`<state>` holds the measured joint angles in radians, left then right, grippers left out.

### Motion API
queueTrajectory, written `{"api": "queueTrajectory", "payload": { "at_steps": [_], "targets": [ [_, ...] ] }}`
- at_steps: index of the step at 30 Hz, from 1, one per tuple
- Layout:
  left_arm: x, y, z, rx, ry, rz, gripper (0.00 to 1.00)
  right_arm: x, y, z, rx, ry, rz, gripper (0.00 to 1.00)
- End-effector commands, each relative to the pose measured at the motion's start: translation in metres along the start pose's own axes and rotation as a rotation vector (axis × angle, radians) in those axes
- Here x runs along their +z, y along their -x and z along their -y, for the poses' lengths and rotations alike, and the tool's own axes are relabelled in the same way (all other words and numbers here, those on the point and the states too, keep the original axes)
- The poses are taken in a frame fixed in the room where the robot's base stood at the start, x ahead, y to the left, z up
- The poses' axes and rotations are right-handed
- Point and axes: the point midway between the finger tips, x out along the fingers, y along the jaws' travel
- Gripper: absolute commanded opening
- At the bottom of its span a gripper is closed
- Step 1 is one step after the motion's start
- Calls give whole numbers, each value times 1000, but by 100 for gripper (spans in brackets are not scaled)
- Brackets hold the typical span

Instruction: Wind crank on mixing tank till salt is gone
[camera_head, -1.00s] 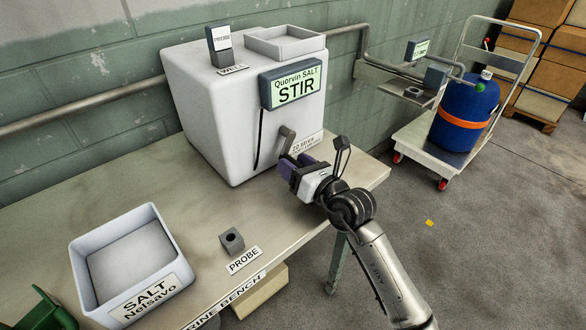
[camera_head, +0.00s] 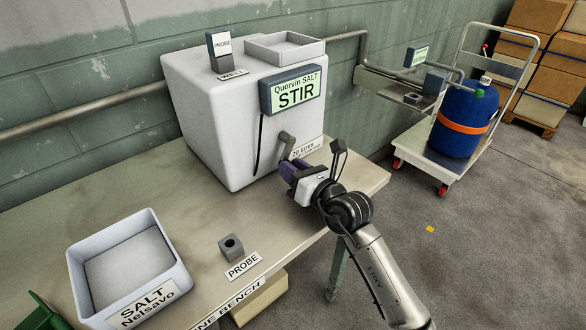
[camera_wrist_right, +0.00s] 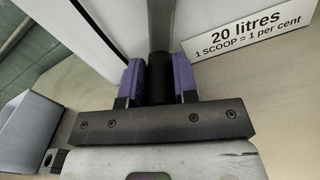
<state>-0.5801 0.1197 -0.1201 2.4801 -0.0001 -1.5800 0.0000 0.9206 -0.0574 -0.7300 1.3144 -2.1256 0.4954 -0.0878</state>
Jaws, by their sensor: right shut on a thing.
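The white mixing tank (camera_head: 215,115) stands at the back of the bench. Its display (camera_head: 292,90) reads "Quorvin SALT STIR". The grey crank (camera_head: 287,140) is on the tank's front face, low down. My right gripper (camera_head: 287,168) is at the crank; in the right wrist view its purple fingers (camera_wrist_right: 158,80) are shut around the dark crank handle (camera_wrist_right: 159,68). A white bin labelled "SALT Nelsavo" (camera_head: 165,292) sits at the front left of the bench. The inside of the tank is not visible. My left gripper is not in view.
A probe (camera_head: 219,45) stands in the well on top of the tank, beside an open hopper (camera_head: 284,46). An empty probe holder (camera_head: 231,245) is on the bench (camera_head: 205,220). A trolley (camera_head: 435,150) with a blue drum (camera_head: 462,118) stands at the right. A green object (camera_head: 45,312) is front left.

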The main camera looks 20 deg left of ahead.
Motion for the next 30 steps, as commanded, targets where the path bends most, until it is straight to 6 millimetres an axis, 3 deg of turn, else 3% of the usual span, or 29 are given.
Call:
{"api": "queueTrajectory", "payload": {
  "at_steps": [12, 22, 23, 30],
  "targets": [
    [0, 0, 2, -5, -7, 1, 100, -2, 0, 13, -1, 236, -1, 4],
    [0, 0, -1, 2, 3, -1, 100, -2, 0, 13, 0, 249, 0, 4],
    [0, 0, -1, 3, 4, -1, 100, -2, 0, 13, 0, 249, 0, 30],
    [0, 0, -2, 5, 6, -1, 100, -1, 0, 13, 0, 248, 0, 53]
  ]
}}
